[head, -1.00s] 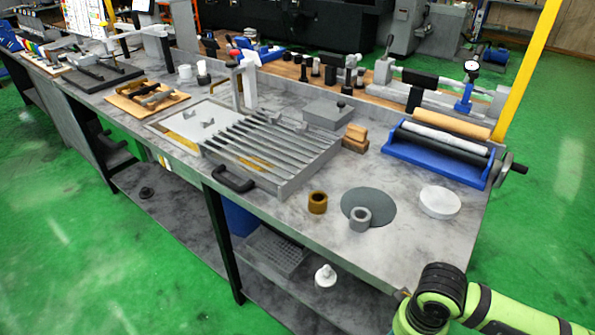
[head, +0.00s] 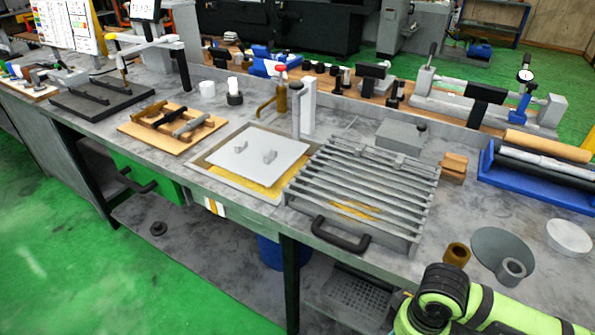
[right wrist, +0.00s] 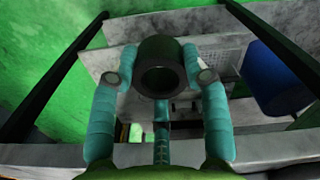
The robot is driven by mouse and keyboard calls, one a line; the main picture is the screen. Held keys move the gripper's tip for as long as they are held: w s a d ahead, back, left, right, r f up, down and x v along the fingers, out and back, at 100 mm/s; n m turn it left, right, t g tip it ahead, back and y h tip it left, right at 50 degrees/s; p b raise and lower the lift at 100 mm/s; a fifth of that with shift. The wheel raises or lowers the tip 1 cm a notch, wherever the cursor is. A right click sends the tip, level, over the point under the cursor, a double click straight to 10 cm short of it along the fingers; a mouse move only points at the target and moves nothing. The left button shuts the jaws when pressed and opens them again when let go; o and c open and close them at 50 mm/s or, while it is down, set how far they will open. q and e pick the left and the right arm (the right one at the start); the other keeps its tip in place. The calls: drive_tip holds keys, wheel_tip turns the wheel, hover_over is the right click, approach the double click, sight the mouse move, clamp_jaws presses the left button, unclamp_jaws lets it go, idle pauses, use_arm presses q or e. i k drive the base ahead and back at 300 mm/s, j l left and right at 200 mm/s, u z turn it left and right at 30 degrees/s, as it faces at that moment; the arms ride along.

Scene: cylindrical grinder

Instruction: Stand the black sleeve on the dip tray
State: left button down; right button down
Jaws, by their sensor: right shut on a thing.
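The black sleeve (right wrist: 158,48) is a short, thick, dark ring with its open end towards the right wrist camera. My right gripper (right wrist: 158,77) is shut on it, one teal finger at each side, and holds it above a lower shelf in that view. In the head view my right arm enters at the bottom right; its gripper and the sleeve are out of frame. A shallow tray (head: 222,181) with yellow inside and a white plate (head: 240,148) lies mid-bench. Beside it stands a slatted tray (head: 410,240) with a black handle. I cannot tell which is the dip tray.
A brown sleeve (head: 456,254) and a grey sleeve (head: 511,270) stand at the right, near a dark disc (head: 498,247) and a white disc (head: 569,237).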

sight(255, 154)
drive_tip(key=i+j, duration=0.1)
drive_tip(key=j, duration=0.4)
drive_tip(key=i+j+z, duration=0.1)
drive_tip(key=j, duration=0.4)
drive_tip(key=i+j+z, duration=0.1)
drive_tip(key=j, duration=0.4)
drive_tip(key=i+j, duration=0.1)
drive_tip(key=j, duration=0.4)
